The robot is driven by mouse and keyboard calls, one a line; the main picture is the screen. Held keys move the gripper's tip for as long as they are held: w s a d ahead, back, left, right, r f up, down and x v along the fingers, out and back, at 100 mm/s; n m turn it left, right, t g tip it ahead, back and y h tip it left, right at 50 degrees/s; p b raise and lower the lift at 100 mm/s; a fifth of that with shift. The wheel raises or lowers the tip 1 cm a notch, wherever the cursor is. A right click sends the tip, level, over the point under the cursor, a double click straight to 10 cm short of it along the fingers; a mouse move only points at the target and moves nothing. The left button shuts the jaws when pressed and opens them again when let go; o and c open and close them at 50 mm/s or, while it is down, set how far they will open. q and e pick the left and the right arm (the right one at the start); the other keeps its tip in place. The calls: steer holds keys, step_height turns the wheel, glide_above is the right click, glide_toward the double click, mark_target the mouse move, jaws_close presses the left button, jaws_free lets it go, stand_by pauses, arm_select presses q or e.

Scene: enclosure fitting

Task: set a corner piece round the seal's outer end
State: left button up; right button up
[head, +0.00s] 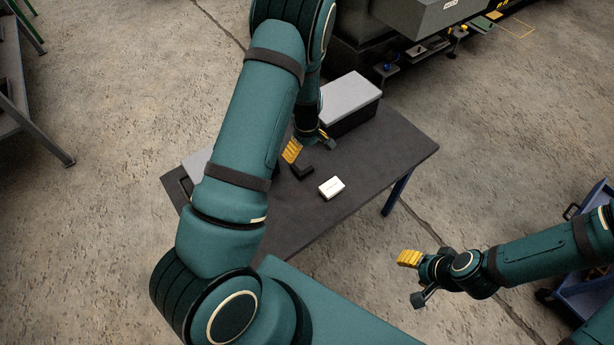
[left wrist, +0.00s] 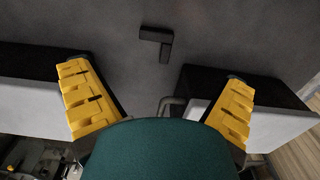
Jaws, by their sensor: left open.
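A small black L-shaped corner piece (head: 302,171) lies flat on the dark table. It also shows in the left wrist view (left wrist: 166,44), ahead of the fingers and clear of them. My left gripper (head: 308,146) is open and empty, just behind the corner piece in the head view. Its two yellow fingers stand wide apart in the left wrist view (left wrist: 160,105). My right gripper (head: 414,279) is off the table at the lower right, with its fingers apart and nothing between them. I cannot make out the seal in either view.
A black box with a grey lid (head: 350,95) stands at the table's back. A second grey-topped box (head: 196,163) is partly hidden by my left arm. A small white box (head: 331,187) lies right of the corner piece. The table (head: 385,150) is clear at right.

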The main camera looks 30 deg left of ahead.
mark_target(307, 172)
arm_select(q)
step_height(307, 172, down, 9)
steer(key=shift+w+a+f+b, duration=0.1)
steer(key=shift+f+b, duration=0.05)
steer(key=shift+b, duration=0.75)
steer(key=f, duration=0.2)
steer(key=f+b, duration=0.1)
steer(key=f, duration=0.1)
steer(key=shift+w+f, duration=0.2)
steer(key=shift+f, duration=0.1)
steer(key=c, duration=1.1)
steer(key=shift+r, duration=0.15)
steer(key=shift+c, duration=0.2)
